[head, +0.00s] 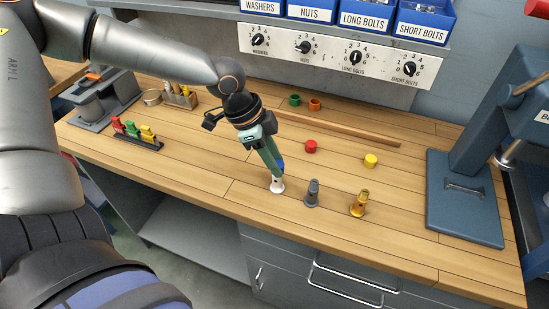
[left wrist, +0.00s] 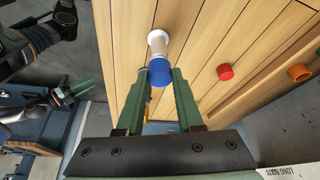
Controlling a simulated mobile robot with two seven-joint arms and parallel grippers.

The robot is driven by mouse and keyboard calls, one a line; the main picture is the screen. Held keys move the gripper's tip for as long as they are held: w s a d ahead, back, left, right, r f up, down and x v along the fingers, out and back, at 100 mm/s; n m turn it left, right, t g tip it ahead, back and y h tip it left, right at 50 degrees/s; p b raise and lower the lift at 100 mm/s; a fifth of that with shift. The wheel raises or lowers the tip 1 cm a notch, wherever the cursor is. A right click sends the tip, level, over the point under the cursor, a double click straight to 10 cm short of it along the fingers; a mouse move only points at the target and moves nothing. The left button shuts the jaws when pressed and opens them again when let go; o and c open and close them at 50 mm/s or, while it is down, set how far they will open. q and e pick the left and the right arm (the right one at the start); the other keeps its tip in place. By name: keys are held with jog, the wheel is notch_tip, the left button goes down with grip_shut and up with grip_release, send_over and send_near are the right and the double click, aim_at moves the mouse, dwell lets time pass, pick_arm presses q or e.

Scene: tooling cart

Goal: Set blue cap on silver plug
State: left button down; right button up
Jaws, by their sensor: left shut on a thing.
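My left gripper (head: 279,167) points down over the front of the bench and is shut on the blue cap (head: 281,164). In the left wrist view the cap (left wrist: 160,73) sits between the green fingertips. A pale, whitish plug (head: 277,185) stands upright just below it and also shows in the left wrist view (left wrist: 157,40). The cap overlaps the plug's near end there; I cannot tell whether they touch. A darker grey metallic plug (head: 312,194) stands to its right. My right gripper (left wrist: 84,87) shows small at the left of the wrist view, away from the bench.
A gold plug (head: 359,204) stands further right. Red (head: 311,146) and yellow (head: 371,160) caps lie behind the plugs; green (head: 295,99) and orange (head: 315,104) pieces sit further back. A wooden strip (head: 340,128) lies across. A blue press (head: 465,208) stands at right.

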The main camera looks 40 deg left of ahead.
dwell(0.4)
pick_arm(q)
grip_release()
dwell(0.6)
dwell(0.4)
jog(key=shift+r+p, duration=2.05)
jog(key=shift+r, duration=1.4)
jog(key=shift+s, duration=0.1)
